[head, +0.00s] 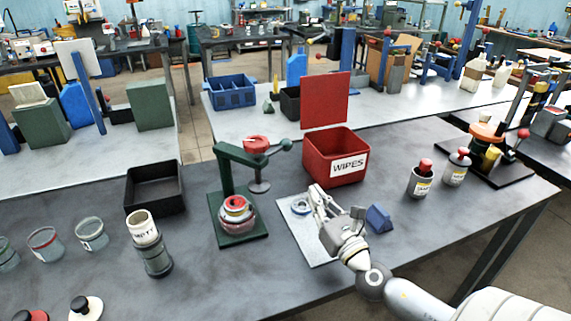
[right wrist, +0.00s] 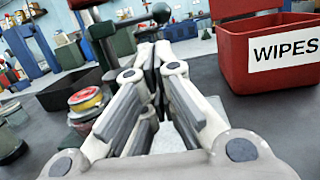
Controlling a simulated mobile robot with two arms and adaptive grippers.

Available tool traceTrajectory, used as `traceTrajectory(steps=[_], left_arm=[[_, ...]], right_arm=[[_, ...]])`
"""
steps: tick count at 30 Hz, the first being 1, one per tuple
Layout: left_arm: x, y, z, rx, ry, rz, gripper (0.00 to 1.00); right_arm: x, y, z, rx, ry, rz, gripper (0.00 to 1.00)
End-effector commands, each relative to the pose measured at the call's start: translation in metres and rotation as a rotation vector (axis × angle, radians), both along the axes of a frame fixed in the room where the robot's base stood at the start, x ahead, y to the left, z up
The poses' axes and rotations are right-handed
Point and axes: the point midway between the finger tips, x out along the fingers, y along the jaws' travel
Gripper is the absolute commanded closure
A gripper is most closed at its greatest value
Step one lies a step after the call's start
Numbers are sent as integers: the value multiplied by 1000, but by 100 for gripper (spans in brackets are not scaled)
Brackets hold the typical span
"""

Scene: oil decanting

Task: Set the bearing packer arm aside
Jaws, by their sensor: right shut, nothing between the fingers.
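The bearing packer stands on a dark green base (head: 254,232) in the middle of the bench. Its green arm (head: 238,155) reaches right from the post, with a red cap on it, a round knob (head: 287,145) at its end and a grey disc hanging below. A red and yellow stack (head: 238,208) sits on the base; it also shows in the right wrist view (right wrist: 86,98). The disc hangs right of the stack, not over it. My right gripper (head: 316,192) is shut and empty above a pale mat (head: 316,249), right of the packer. My left gripper is out of view.
A red WIPES bin (head: 347,165) with its lid up stands close behind my right gripper. A blue block (head: 379,218) is right of it. A black tray (head: 154,193) and several clear cups stand left. Labelled bottles (head: 420,184) stand right.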

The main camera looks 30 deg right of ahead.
Motion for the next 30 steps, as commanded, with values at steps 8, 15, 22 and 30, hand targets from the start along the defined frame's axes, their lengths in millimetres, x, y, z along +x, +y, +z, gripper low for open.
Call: traceTrajectory(steps=[8,15,22,30], left_arm=[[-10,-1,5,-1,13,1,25],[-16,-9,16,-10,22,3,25],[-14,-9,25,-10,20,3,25],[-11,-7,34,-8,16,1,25]], right_arm=[[9,-6,11,-57,-19,-34,100],[43,-11,19,-54,-19,-31,100],[76,-16,24,-53,-18,-31,100],[113,-21,31,-53,-17,-30,100]])
